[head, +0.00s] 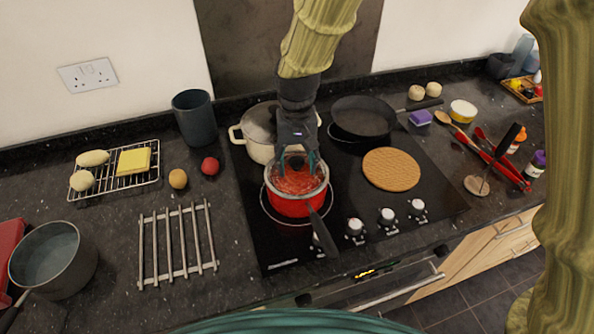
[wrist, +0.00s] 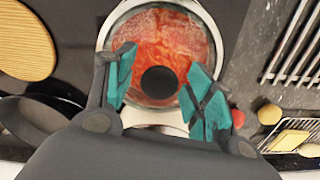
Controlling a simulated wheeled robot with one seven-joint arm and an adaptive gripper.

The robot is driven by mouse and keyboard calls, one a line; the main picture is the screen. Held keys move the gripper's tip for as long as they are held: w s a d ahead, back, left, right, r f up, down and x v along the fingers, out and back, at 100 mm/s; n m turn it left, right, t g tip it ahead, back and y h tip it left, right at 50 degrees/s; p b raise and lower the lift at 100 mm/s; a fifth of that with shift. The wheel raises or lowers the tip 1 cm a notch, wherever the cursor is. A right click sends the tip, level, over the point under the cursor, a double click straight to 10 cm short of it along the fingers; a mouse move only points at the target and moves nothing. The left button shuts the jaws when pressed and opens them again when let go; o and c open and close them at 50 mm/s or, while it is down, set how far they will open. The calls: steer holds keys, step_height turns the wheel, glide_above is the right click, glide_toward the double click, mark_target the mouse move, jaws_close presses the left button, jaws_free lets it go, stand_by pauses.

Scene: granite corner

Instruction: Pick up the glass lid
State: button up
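The glass lid (wrist: 194,24) is clear with a pale rim and a round black knob (wrist: 159,82). It lies on a red saucepan (head: 297,206) on the hob, and red contents show through it. The pan's dark handle (head: 323,234) points towards the front. My gripper (head: 297,163) is right above the lid from the back. In the wrist view my gripper (wrist: 160,90) is open, its teal fingers on either side of the knob with gaps to it. I cannot tell how far the fingertips are above the lid.
A cream pot (head: 257,135) stands close behind the saucepan. A black frying pan (head: 362,117) and a round cork mat (head: 391,169) are to the right. A metal trivet (head: 178,243) lies left of the hob. The worktop between trivet and hob has free room.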

steer(key=shift+w, duration=0.1)
steer(key=c, duration=0.9)
